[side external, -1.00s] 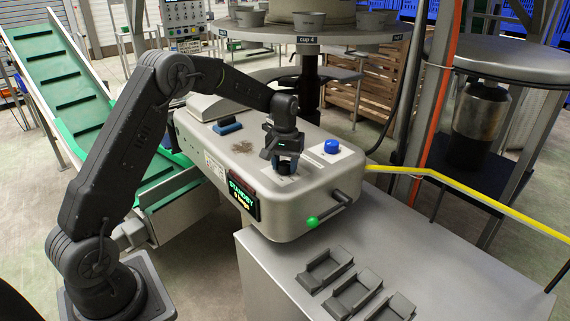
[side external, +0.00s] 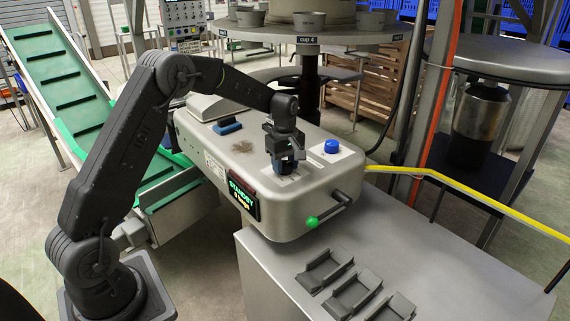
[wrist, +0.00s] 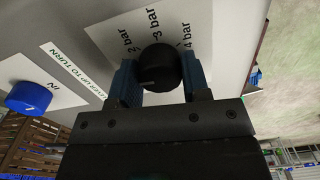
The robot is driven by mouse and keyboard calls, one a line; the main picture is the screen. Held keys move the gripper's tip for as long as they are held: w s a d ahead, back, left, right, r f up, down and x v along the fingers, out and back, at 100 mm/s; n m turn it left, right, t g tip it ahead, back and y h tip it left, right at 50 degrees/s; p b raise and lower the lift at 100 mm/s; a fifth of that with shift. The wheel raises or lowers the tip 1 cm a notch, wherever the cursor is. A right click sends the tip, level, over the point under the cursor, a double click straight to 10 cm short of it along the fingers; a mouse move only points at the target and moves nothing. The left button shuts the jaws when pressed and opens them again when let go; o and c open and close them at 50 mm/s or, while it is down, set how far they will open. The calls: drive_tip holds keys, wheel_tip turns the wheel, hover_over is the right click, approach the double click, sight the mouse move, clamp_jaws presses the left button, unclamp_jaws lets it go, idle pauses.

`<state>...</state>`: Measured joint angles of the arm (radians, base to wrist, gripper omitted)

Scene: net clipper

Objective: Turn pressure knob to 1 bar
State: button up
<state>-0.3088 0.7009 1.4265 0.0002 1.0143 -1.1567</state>
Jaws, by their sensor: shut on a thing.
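The pressure knob (wrist: 160,68) is a black round knob on a white label with bar markings, seen in the wrist view. The marks 2 bar, 3 bar and 4 bar show; a 1 bar mark is not visible. A light pointer line on the knob points toward the left in the wrist view. My gripper (wrist: 158,82) has its blue fingers on both sides of the knob, shut on it. In the side view my gripper (side external: 287,167) points down at the machine top and hides the knob.
A blue knob (side external: 331,147) on a white plate sits just right of my gripper. Several grey holders (side external: 325,270) lie on the lower table.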

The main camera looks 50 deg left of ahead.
sight(285, 163)
drive_tip(key=shift+n, duration=0.5)
drive_tip(key=o, duration=0.9)
drive_tip(key=shift+o, duration=0.2)
wheel_tip(285, 163, up, 14)
idle(0.5)
